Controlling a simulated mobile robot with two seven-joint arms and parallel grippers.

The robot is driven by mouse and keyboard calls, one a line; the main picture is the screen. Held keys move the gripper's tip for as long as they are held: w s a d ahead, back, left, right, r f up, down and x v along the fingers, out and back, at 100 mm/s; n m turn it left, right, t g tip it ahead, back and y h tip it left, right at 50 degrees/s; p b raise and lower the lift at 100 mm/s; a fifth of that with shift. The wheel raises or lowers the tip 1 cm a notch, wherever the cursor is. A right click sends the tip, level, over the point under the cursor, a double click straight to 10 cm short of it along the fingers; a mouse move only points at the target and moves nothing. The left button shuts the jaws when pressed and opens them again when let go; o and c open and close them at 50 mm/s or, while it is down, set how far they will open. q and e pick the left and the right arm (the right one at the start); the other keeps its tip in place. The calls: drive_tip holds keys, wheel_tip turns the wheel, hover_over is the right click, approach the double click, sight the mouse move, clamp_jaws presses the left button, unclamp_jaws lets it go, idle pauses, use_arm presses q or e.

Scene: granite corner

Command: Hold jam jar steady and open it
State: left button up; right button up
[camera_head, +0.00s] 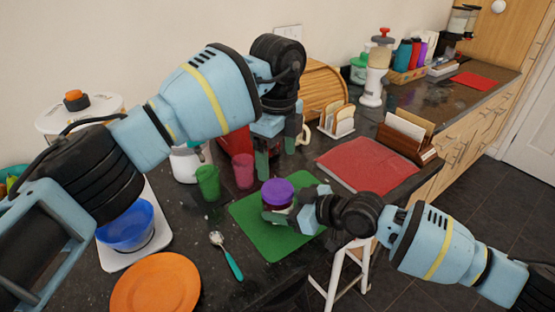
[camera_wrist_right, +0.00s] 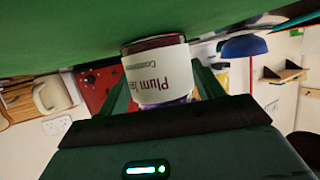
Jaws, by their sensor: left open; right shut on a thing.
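The jam jar (camera_head: 271,206) stands upright on a green mat (camera_head: 255,239), with a purple lid (camera_head: 277,190) on top. In the right wrist view the jar's white label (camera_wrist_right: 160,75) reads "Plum" and appears upside down, between two green fingers. My right gripper (camera_head: 291,213) comes from the right, low down, and is shut on the jar's body. My left gripper (camera_head: 276,155) is open and empty. It points down, above and behind the lid in the picture, apart from it.
A green cup (camera_head: 208,183) and a pink cup (camera_head: 243,171) stand left of the jar. A teal-handled spoon (camera_head: 226,256) and an orange plate (camera_head: 156,285) lie nearer. A red board (camera_head: 367,164) lies to the right. A blue bowl (camera_head: 126,228) sits on the left.

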use_arm(q)
drive_tip(key=m, duration=0.6)
drive_tip(key=shift+m, duration=0.3)
drive_tip(key=m, duration=0.4)
drive_tip(key=shift+m, duration=0.3)
drive_tip(key=m, duration=0.4)
drive_tip(key=shift+m, duration=0.3)
drive_tip(key=m, duration=1.2)
drive_tip(key=shift+m, duration=0.3)
drive_tip(key=m, duration=0.4)
drive_tip(key=shift+m, duration=0.3)
drive_tip(key=m, duration=1.2)
